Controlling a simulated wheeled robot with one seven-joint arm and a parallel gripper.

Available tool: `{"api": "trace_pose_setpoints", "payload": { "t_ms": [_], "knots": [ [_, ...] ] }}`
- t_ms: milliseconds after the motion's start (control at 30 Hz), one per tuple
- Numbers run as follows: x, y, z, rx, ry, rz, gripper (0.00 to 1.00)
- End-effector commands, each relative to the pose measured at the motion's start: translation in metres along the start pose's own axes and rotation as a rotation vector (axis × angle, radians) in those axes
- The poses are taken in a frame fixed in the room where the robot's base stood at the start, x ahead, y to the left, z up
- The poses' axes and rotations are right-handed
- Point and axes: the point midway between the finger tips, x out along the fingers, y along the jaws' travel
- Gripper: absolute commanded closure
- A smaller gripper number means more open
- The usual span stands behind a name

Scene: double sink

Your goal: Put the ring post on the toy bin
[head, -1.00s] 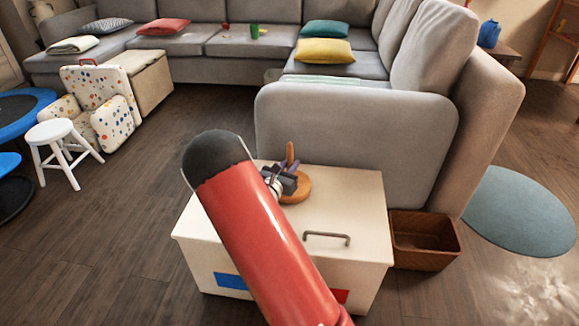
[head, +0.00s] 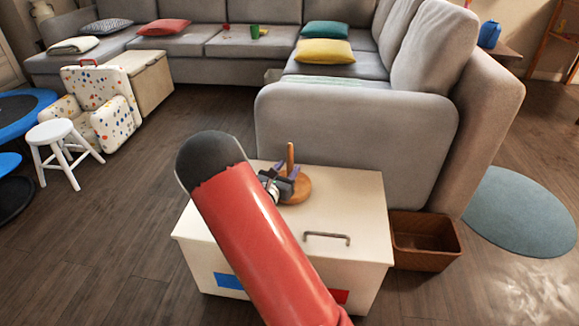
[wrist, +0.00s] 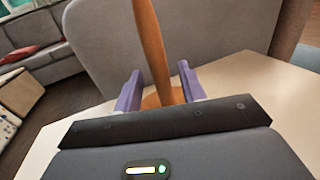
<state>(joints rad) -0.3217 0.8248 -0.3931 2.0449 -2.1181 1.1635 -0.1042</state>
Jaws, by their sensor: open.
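The ring post, a wooden peg on a round orange-brown base (head: 297,190), stands upright on the white lid of the toy bin (head: 345,205). In the wrist view the post (wrist: 152,45) rises between the two purple fingers, with part of its base showing behind them. My gripper (head: 285,172) is open around the lower part of the post, a finger on each side with gaps visible. The gripper also fills the lower part of the wrist view (wrist: 158,95). My red arm hides the left part of the bin and some of its front.
A grey sofa (head: 350,130) stands close behind the bin. A brown basket (head: 425,240) sits on the floor to its right. A white stool (head: 62,145) and a spotted chair (head: 110,120) are at the left. The bin lid is clear around its handle (head: 327,238).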

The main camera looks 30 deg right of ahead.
Motion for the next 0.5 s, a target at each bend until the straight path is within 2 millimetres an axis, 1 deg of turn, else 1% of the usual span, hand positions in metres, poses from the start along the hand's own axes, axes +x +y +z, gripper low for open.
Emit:
{"api": "trace_pose_setpoints", "payload": {
  "t_ms": [33,100,300,400,500],
  "knots": [
    [-0.012,0.001,0.000,-0.001,0.001,0.005,0.60],
    [-0.028,0.002,-0.001,0.000,0.002,0.005,0.60],
    [-0.070,0.001,0.000,0.000,0.001,0.004,0.60],
    [-0.084,0.001,0.000,0.000,0.000,0.003,0.60],
    [-0.094,0.000,0.000,0.000,0.000,0.001,0.60]
  ]
}}
